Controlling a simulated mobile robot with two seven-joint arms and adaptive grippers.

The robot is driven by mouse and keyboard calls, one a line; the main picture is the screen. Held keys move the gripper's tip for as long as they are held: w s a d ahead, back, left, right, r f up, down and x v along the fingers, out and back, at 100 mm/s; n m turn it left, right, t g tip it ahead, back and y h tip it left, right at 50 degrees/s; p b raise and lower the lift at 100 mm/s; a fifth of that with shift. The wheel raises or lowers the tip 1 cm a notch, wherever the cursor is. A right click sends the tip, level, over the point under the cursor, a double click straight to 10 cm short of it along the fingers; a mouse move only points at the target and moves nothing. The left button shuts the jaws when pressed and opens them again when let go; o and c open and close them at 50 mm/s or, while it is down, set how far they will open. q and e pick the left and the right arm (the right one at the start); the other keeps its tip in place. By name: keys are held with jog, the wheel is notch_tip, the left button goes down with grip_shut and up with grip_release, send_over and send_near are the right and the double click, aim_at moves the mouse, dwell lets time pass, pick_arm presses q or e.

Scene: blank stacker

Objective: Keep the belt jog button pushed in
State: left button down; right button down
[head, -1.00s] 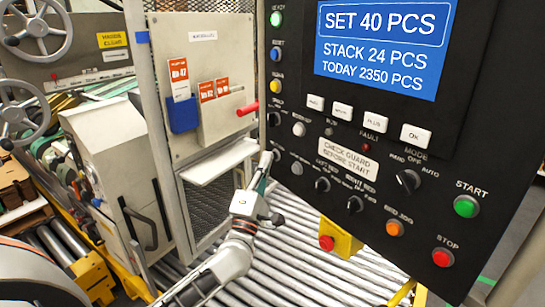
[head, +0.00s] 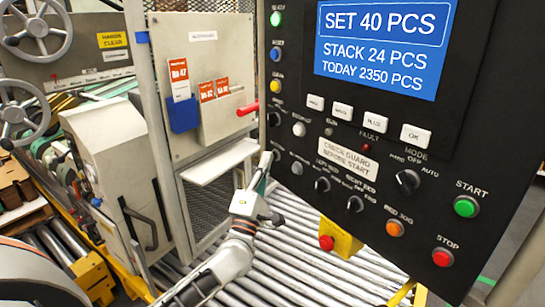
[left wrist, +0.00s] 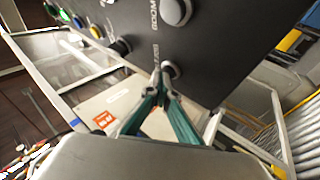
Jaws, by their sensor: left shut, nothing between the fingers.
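The black control panel (head: 345,205) fills the right of the head view. My left gripper (head: 265,162) is at the panel's lower left edge, its fingers closed together and empty. In the left wrist view its closed fingertips (left wrist: 163,72) are at a small round grey button (left wrist: 171,69) and appear to touch it. The fingertips partly cover this button, and its label is too blurred to read surely. I cannot tell how far the button is pushed in. My right gripper is in neither view.
An orange button (head: 395,229) labelled something like "jog", a green start button (head: 466,206) and a red stop button (head: 443,257) sit at the panel's lower right. A larger grey button (left wrist: 177,11) is close to my fingers. Conveyor rollers (head: 300,262) run below.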

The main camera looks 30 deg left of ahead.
pick_arm(q)
jog(key=shift+s, duration=0.1)
jog(key=shift+s+a+p, duration=0.3)
jog(key=shift+s+a, duration=0.05)
jog(key=shift+s, duration=0.3)
jog(key=s, duration=0.1)
jog(key=s+a+p, duration=0.1)
jog(key=s, duration=0.1)
jog(key=s+a, duration=0.1)
jog(key=shift+s, duration=0.25)
dwell(0.3)
dwell(0.4)
